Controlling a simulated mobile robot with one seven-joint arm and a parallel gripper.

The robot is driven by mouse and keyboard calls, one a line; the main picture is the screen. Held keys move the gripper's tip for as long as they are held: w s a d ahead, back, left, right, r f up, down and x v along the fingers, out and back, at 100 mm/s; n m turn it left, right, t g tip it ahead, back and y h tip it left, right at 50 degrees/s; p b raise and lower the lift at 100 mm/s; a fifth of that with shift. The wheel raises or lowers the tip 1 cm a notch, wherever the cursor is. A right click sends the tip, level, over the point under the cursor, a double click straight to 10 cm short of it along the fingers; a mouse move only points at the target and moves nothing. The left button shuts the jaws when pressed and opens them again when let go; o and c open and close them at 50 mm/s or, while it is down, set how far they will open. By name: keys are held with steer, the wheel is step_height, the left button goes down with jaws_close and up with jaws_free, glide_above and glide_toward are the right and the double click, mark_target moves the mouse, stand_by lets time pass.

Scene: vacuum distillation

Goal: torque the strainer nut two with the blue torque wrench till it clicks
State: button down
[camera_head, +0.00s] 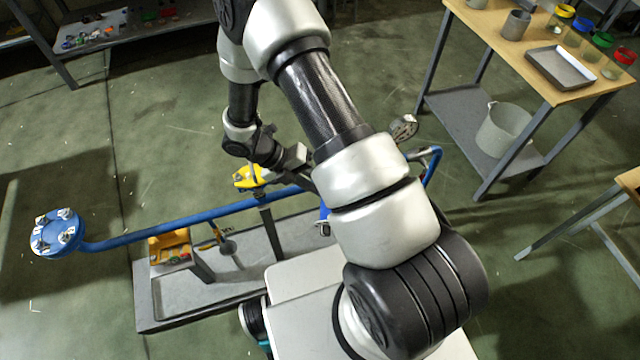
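A round blue cover (56,233) at the far left, on the end of a blue pipe (190,224), carries several small metal fittings around its top. These look like the strainer nuts, but their numbers are too small to read. My gripper (292,168) is near the middle of the picture, beside the yellow part on the pipe and far to the right of the cover. My own arm partly hides it, and its fingers cannot be made out. I cannot identify the blue torque wrench; a small blue piece shows beside my arm, but what it is cannot be told.
A grey tray-like stand (170,318) lies under the pipe, with a yellow holder (170,245) on it. A yellow part (250,177) sits on the pipe. A wooden table (520,60) with jars and a tray stands at upper right. Floor left of the stand is clear.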

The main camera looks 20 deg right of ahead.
steer(key=shift+f+b, duration=0.9)
steer(key=shift+f, duration=0.3)
stand_by(0.5)
steer(key=shift+w+a+m+g+y+b, duration=0.35)
steer(key=shift+w+a+m+g, duration=0.3)
steer(key=shift+a+m, duration=0.35)
steer(key=shift+w+a+f, duration=0.1)
steer(key=shift+w+a, duration=0.05)
steer(key=shift+w+a+m+g+y+b, duration=0.25)
steer(key=shift+w+a+m+g+b, duration=0.2)
steer(key=shift+w+a+m+b, duration=0.35)
